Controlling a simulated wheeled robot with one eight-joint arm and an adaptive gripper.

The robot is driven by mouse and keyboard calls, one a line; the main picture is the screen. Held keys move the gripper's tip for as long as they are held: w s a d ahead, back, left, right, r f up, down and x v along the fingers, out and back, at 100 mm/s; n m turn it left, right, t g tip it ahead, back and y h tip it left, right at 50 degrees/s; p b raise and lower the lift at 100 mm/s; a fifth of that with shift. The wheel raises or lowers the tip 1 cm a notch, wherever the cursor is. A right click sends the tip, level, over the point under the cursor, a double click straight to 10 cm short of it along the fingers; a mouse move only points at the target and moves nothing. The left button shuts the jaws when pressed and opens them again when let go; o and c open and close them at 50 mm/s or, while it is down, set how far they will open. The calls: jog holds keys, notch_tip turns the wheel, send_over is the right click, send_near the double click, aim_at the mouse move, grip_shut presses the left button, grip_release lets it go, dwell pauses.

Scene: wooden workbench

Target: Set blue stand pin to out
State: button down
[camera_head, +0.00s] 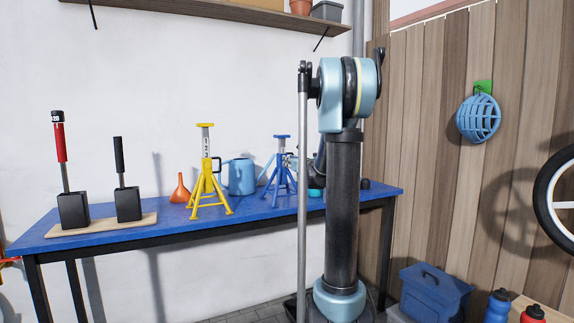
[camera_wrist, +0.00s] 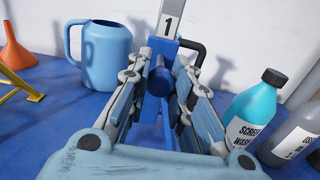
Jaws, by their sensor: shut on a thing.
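The pin's black bent handle (camera_wrist: 200,50) sticks out to the right of the post. How far the pin is in its hole is hidden.
A blue watering can (camera_wrist: 104,55) and an orange funnel (camera_wrist: 16,48) stand left of the stand. Teal (camera_wrist: 258,105) and grey (camera_wrist: 293,130) bottles stand close on the right. A yellow stand (camera_head: 207,180) and two black blocks with handles are farther left on the workbench (camera_head: 150,238).

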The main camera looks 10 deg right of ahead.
jog(key=shift+s+d, duration=0.2)
jog(key=shift+s, duration=0.35)
jog(key=c, duration=1.4)
grip_release()
jog(key=v, duration=1.2)
